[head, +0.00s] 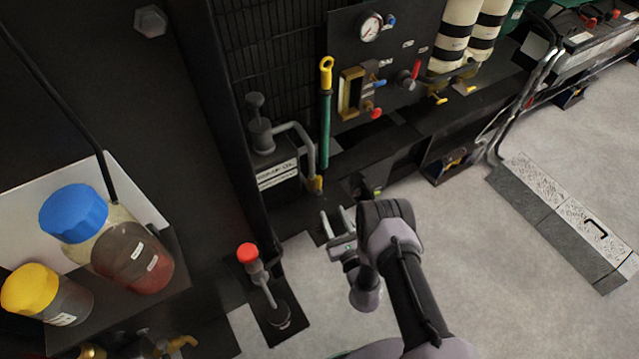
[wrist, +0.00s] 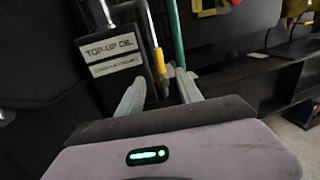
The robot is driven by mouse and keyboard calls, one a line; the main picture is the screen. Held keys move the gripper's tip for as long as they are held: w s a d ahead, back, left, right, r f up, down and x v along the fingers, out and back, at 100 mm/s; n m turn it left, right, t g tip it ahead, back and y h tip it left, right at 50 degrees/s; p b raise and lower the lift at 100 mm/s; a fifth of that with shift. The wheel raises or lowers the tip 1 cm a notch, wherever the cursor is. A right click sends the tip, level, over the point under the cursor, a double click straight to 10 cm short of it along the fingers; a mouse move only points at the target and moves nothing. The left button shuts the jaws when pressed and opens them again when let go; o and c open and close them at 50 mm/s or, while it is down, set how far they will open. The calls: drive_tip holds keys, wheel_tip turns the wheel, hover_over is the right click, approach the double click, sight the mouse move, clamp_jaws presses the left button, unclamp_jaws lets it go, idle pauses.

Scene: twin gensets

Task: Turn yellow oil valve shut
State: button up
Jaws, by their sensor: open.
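A small yellow valve handle (head: 315,184) hangs at the lower end of a grey pipe beside the black top-up oil box (head: 279,174). In the wrist view the yellow handle (wrist: 159,63) stands nearly upright, to the right of the box labelled "TOP-UP OIL" (wrist: 111,49). My gripper (head: 335,221) is open and empty, below and slightly right of the handle in the head view. In the wrist view its two fingers (wrist: 160,85) frame the handle, which appears beyond the tips. I see no contact. The handle's lower end is hard to make out.
A green tube with a yellow loop top (head: 326,105) stands behind the pipe. A dark panel with a gauge (head: 369,27) and red knobs is at the back. A red-topped post (head: 248,253) stands at left.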

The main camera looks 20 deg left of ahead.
sight(320, 185)
drive_tip(key=b+x, duration=0.5)
drive_tip(key=x, duration=0.9)
drive_tip(key=shift+s, duration=0.1)
drive_tip(key=shift+c, duration=0.2)
clamp_jaws()
idle(0.5)
